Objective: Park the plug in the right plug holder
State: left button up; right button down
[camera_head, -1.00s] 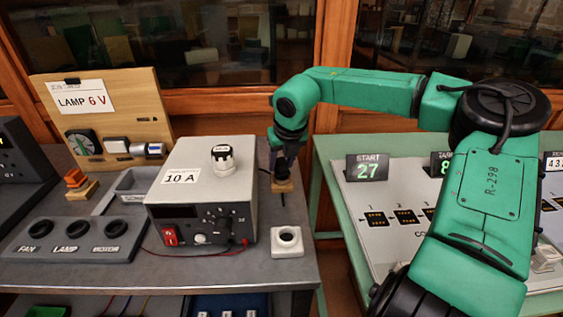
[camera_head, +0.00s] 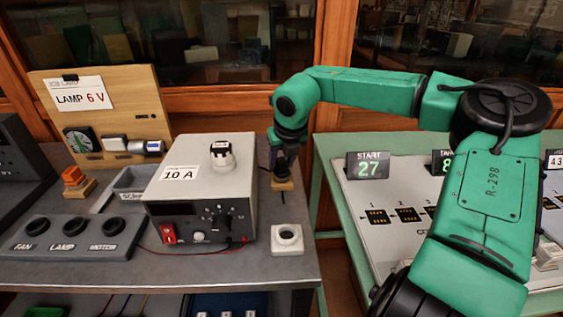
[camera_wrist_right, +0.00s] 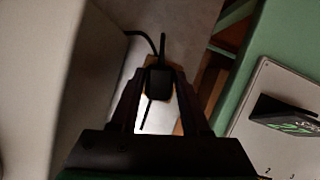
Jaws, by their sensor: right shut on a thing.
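My right gripper (camera_head: 283,170) points down at the far right of the grey table, just beside the power supply box. In the right wrist view it is shut on a black plug (camera_wrist_right: 159,84), whose cable (camera_wrist_right: 140,36) bends away to the left. A small wooden block (camera_head: 283,185), which may be a plug holder, sits directly under the gripper; whether the plug is in it or just above it I cannot tell. A white block with a round dark-rimmed opening (camera_head: 287,249) stands nearer the front edge. My left gripper is out of view.
The grey power supply box (camera_head: 180,170) labelled 10 A stands close left of the gripper. The FAN, LAMP and MOTOR socket block (camera_head: 75,253) and wooden lamp board (camera_head: 130,95) are further left. A green console table (camera_head: 330,160) stands right, across a gap.

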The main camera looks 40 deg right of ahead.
jog(key=shift+f+b, duration=0.2)
jog(key=shift+b, duration=0.1)
dwell(0.5)
grip_release()
jog(key=shift+r, duration=0.1)
jog(key=shift+r+p, duration=2.2)
jog(key=shift+r, duration=1.25)
